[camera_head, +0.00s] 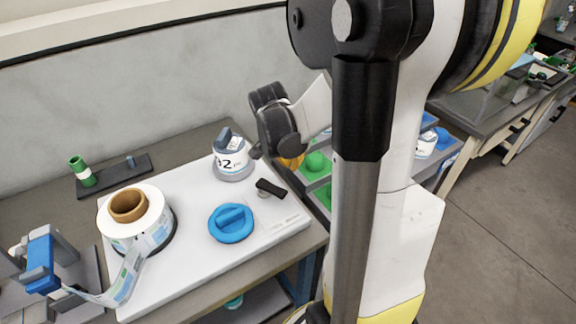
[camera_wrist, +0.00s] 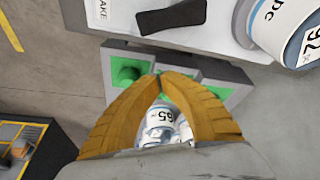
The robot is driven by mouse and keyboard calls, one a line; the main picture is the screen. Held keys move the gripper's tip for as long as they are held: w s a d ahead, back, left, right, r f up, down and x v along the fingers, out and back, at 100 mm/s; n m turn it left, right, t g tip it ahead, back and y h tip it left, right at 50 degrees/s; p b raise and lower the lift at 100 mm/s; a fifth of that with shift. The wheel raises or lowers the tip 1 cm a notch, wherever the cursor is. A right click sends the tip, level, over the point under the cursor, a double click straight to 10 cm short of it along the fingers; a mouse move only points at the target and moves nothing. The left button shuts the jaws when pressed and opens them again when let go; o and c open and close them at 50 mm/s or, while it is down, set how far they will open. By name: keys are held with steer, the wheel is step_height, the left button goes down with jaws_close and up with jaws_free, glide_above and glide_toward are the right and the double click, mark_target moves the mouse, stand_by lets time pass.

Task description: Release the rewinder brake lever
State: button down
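The brake lever, a short black handle (camera_head: 271,188), lies on the right part of the white machine plate (camera_head: 180,278). In the wrist view the lever (camera_wrist: 172,17) is at the top edge, beside a partly cut-off label ending in "AKE". My gripper (camera_wrist: 160,75) has orange fingers whose tips meet, with nothing held between them. It points past the plate's edge at green bins below, with the lever apart from the tips. In the head view only a bit of orange finger (camera_head: 292,162) shows; my arm hides the rest.
A white and blue unit marked "92" (camera_head: 232,162) stands close to the lever. A blue knob (camera_head: 231,223) is on the plate, and a label roll (camera_head: 140,218) is at left. Green bins (camera_head: 317,162) and a grey bench are at right. Floor is clear at far right.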

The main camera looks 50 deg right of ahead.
mark_target(271, 188)
steer(key=b+x, duration=0.2)
steer(key=x, duration=0.4)
steer(key=shift+f, duration=0.2)
steer(key=shift+a+f+b, duration=0.25)
steer(key=shift+b, duration=0.1)
steer(key=shift+s+a+r+b, duration=0.1)
steer(key=shift+s+a+b, duration=0.05)
steer(key=shift+a, duration=0.65)
steer(key=shift+s+a+r+b, duration=0.1)
steer(key=shift+s+a+b, duration=0.05)
steer(key=shift+a, duration=0.7)
